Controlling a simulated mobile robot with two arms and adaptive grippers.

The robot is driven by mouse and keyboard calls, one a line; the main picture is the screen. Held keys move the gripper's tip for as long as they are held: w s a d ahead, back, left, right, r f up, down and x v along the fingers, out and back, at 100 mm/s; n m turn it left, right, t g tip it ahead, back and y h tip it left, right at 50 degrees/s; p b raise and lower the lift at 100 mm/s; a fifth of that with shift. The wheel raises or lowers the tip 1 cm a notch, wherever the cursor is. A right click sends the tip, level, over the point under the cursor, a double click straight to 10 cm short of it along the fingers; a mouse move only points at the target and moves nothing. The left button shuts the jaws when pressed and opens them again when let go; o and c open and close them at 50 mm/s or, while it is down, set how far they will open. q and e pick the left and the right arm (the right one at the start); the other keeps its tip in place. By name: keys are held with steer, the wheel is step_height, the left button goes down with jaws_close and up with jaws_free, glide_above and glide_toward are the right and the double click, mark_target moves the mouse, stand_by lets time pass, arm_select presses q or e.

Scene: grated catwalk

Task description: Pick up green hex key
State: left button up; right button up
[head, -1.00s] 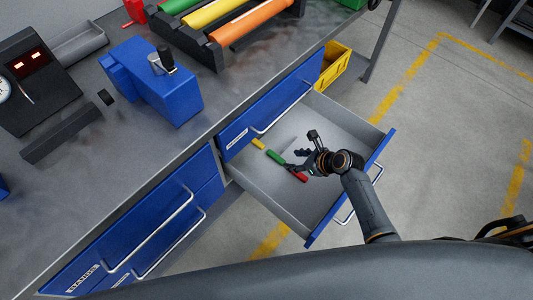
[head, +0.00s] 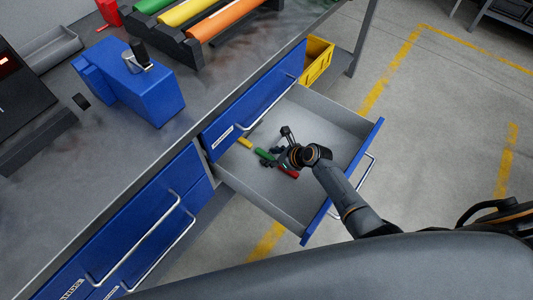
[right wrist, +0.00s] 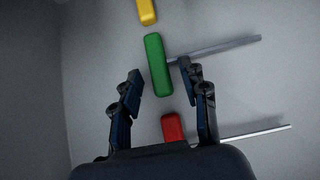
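The green hex key (right wrist: 158,64) lies in the open drawer, with a green handle and a thin grey shaft pointing right in the right wrist view. In the head view its green handle (head: 264,154) shows just left of my right gripper (head: 279,150). In the right wrist view my right gripper (right wrist: 160,82) is open, its two fingers on either side of the handle's near end, with nothing held between them. Whether the fingers touch the handle cannot be told. My left gripper is not in view.
A yellow-handled key (right wrist: 147,11) and a red-handled key (right wrist: 172,127) lie in line with it. The drawer (head: 325,119) has low walls around them. A blue vise (head: 138,88) and a rack of coloured rolls (head: 187,38) stand on the bench (head: 115,146).

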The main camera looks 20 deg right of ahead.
jaws_close()
